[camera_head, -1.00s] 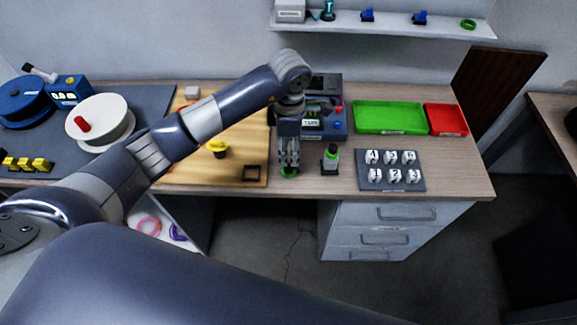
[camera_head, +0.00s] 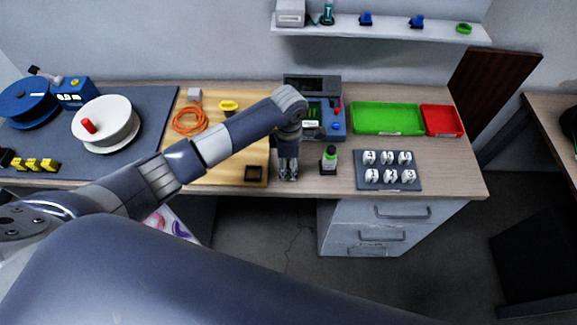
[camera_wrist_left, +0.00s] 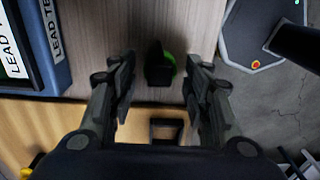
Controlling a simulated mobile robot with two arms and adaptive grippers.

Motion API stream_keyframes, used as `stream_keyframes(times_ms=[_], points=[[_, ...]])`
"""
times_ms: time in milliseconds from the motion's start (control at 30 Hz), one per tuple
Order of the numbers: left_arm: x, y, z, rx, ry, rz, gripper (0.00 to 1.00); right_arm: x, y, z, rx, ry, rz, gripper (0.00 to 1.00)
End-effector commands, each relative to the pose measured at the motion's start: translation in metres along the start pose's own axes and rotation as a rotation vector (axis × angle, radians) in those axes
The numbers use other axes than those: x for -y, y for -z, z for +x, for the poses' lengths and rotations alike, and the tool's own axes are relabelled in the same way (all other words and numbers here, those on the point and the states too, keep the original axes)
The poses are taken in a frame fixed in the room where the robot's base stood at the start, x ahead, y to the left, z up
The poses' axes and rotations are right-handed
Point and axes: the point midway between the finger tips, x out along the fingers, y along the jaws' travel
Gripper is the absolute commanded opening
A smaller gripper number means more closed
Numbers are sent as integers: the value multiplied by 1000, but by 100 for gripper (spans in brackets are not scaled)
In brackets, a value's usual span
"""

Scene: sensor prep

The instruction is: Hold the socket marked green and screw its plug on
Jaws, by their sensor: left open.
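My left gripper (camera_head: 287,174) points down at the table just right of the wooden board, and its fingers are apart. The left wrist view also shows the open gripper (camera_wrist_left: 158,95). Between and just beyond its fingers there is a dark piece with a green part (camera_wrist_left: 160,65), apparently the green-marked socket. It stands on the bare table close to the board's edge, with no finger visibly closed on it. My right gripper is out of view.
A black square frame (camera_head: 254,173) is on the board (camera_head: 222,178). The lead tester (camera_head: 335,125) is behind. Orange cable (camera_head: 190,121), green tray (camera_head: 385,118) and numbered block (camera_head: 388,184) lie around.

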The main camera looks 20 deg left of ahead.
Motion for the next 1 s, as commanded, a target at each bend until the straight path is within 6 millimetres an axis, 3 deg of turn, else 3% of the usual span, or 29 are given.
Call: stream_keyframes(times_ms=[267,500,1000], points=[[0,0,0,0,0,0,45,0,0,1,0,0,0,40],[0,0,0,0,1,0,12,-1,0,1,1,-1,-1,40],[0,0,-3,0,1,0,12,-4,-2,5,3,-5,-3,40]])
